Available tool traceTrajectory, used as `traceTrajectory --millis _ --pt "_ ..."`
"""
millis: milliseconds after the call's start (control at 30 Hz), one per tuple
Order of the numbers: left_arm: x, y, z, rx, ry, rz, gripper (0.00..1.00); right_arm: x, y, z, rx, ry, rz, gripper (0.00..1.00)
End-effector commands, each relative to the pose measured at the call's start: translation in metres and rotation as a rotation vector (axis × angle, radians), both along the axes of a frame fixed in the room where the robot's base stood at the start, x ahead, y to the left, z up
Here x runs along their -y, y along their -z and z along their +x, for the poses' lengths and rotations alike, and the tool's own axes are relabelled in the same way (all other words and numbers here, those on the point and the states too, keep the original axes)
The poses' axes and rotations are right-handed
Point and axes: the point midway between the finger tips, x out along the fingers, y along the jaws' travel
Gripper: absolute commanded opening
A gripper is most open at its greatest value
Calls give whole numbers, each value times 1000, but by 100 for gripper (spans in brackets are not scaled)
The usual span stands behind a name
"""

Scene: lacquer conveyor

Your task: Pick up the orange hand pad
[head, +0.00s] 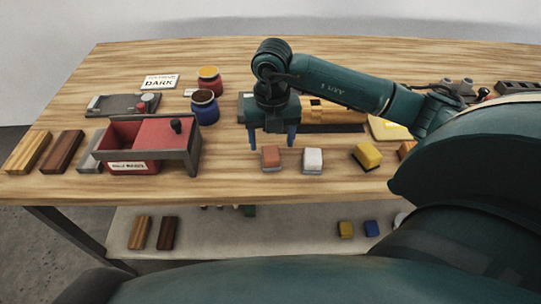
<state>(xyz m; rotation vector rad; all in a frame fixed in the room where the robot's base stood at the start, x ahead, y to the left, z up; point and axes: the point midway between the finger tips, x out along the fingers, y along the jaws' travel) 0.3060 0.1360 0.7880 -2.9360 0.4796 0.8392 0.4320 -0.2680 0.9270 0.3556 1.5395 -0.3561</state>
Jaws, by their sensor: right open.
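The orange hand pad (271,158), a small reddish-orange block on a grey base, lies on the wooden bench near its front edge. My right gripper (272,142) points down with two blue fingers apart, just behind and above the pad in the picture. Nothing is between the fingers, and I cannot tell the exact height gap. My left gripper is not in view.
A white pad (313,160) and a yellow pad (367,157) lie to the right, with another orange-brown block (405,149) partly hidden by my arm. A red box (118,166) with a grey frame stands left. Red (209,80) and blue (205,107) jars stand behind.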

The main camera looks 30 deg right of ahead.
Motion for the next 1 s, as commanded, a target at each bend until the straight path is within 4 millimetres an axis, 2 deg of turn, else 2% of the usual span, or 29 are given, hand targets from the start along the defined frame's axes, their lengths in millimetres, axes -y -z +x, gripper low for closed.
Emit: traceTrajectory --millis 167,300,600,1000 --pt "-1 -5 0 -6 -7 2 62 -2 26 -1 -6 0 1 65" --pt "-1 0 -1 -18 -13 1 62 -2 44 0 -4 0 0 65" --pt "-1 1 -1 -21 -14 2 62 -2 48 0 -1 0 0 65" --pt "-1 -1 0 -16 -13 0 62 -2 48 0 -1 0 0 32"
